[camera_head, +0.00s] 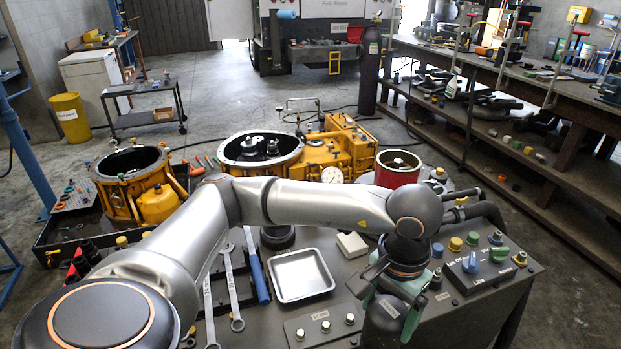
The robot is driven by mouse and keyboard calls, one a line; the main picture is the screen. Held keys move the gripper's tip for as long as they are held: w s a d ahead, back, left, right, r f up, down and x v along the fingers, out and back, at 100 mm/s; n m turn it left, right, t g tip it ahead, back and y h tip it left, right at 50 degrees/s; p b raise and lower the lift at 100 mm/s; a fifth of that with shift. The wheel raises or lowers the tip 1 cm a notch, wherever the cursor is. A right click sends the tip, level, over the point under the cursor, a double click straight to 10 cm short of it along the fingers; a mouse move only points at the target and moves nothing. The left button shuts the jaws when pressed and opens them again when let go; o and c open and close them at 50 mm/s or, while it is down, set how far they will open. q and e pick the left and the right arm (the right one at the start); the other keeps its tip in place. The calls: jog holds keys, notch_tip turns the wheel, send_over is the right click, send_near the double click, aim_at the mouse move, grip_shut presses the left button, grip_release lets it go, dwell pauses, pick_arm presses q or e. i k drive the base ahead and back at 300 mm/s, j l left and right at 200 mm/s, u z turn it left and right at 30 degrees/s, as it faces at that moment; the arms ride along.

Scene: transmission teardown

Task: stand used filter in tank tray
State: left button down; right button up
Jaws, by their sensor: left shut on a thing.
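My left gripper (393,308) hangs at the front right of the dark bench, its green fingers pointing down. It is shut on a dark cylinder (384,323), which looks like the used filter. The gripper covers its upper part, and I cannot tell whether its bottom touches the bench. A shallow silver tray (301,274), perhaps the tank tray, lies empty on the bench to the left of the gripper. My right gripper is out of view.
Wrenches (231,287) and a blue-handled tool (257,270) lie left of the tray. A control panel with knobs (472,264) stands right of the gripper. Yellow housings (314,157) and a red drum (397,171) stand behind my arm.

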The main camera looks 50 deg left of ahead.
aim_at(300, 278)
jog(key=i+l+u, duration=0.25)
jog(key=i+l, duration=0.25)
jog(key=u, duration=0.95)
